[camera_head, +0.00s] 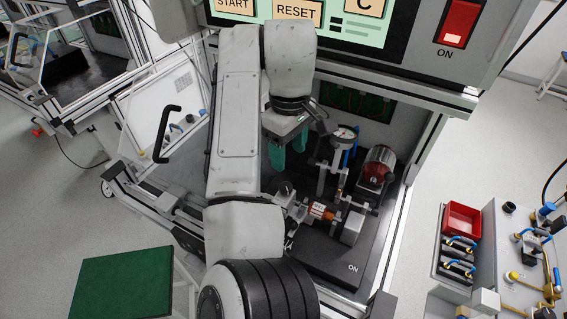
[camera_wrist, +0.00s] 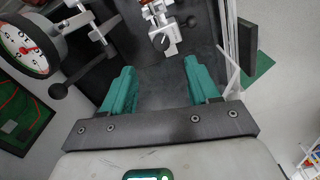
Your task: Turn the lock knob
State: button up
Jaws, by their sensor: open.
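My gripper (camera_head: 288,152) hangs inside the test cabinet with its two teal fingers spread and nothing between them. In the wrist view my gripper (camera_wrist: 159,68) points at the black base plate. A black ball knob (camera_wrist: 57,91) on a rod is left of the fingers, below the dial gauge (camera_wrist: 27,46). I cannot tell which knob is the lock knob.
The dial gauge (camera_head: 346,133) and a red cylinder (camera_head: 376,165) stand right of my gripper. The open cabinet door with a black handle (camera_head: 163,133) is on the left. A control panel with a red switch (camera_head: 459,22) hangs above. Bare base plate (camera_wrist: 160,85) lies between the fingers.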

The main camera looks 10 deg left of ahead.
aim_at(286, 186)
jog(key=f, duration=0.3)
jog(key=f+b, duration=0.1)
jog(key=f, duration=0.6)
jog(key=shift+w+a+f+b, duration=0.1)
jog(key=shift+a+f+b, duration=0.15)
jog(key=shift+f+b, duration=0.1)
jog(key=c, duration=1)
jog(key=shift+c, duration=0.2)
